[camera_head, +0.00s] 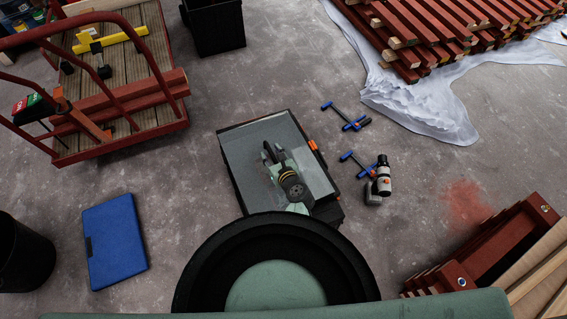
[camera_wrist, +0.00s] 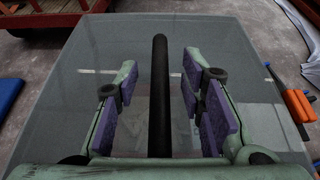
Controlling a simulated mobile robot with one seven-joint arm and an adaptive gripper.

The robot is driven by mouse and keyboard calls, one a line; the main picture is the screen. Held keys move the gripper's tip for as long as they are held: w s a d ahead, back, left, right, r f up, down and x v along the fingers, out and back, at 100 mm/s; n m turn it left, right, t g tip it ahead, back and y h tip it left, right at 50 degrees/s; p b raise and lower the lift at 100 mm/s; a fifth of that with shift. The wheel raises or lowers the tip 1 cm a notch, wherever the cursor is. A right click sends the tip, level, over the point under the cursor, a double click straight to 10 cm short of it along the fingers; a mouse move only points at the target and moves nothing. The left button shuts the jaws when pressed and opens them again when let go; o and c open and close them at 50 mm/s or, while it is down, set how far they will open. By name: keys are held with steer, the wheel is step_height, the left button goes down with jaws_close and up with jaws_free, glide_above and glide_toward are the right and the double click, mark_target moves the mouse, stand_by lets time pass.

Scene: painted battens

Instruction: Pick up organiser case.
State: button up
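The organiser case (camera_head: 236,160) is a dark box with a clear grey lid and orange latches on its right side. It lies on the floor at the middle of the head view, and its lid fills most of the wrist view (camera_wrist: 80,60). A long black bar (camera_wrist: 160,90), seemingly its handle, runs along the middle of the lid. My gripper (camera_head: 272,158) is over the lid; it also shows in the wrist view (camera_wrist: 163,100). Its purple-padded fingers are open on either side of the bar, with gaps on both sides. My arm hides the case's near part.
A blue case (camera_head: 115,240) lies at left. Floor between is clear.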

jaws_close()
stand_by(0.8)
steer(key=shift+w+r, duration=0.15)
